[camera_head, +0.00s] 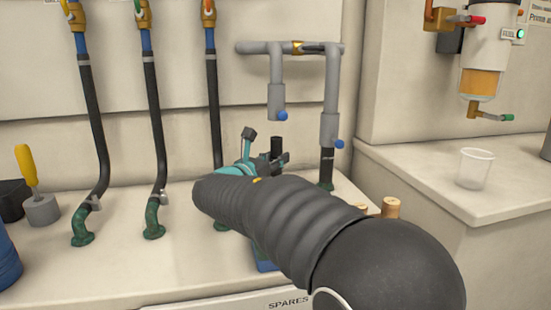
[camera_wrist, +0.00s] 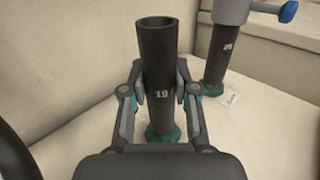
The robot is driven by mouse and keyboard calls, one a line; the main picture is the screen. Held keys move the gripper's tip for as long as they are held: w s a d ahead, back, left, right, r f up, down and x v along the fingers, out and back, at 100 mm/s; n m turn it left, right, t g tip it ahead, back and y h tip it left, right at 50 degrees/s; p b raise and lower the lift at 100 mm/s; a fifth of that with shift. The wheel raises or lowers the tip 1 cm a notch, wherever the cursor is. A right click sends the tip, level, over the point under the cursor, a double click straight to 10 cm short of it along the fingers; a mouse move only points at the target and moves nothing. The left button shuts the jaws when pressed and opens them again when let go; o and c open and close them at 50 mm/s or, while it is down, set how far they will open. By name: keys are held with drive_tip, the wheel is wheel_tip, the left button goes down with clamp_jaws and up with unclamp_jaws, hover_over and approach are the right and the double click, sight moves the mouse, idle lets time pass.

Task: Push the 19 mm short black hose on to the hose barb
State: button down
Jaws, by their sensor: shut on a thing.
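The short black hose (camera_wrist: 156,50), marked 19, stands upright in the wrist view with its open upper end showing. My gripper (camera_wrist: 161,93) is shut on it, one finger on each side. The hose's lower end meets a green fitting (camera_wrist: 165,134) on the pale bench; I cannot tell how far it is over any barb. In the head view only the top of the black hose (camera_head: 277,145) shows beside my gripper (camera_head: 262,158), below the left grey pipe end (camera_head: 277,102). My arm hides its lower end there.
A second black hose (camera_wrist: 217,58) stands on the right, joining a grey pipe (camera_head: 329,130) with a blue handle. Several long black hoses (camera_head: 154,125) hang at left. A clear cup (camera_head: 473,168) stands on the right counter.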

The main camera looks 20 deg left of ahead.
drive_tip(key=shift+f, duration=0.25)
drive_tip(key=c, duration=0.8)
unclamp_jaws()
drive_tip(key=shift+r, duration=0.1)
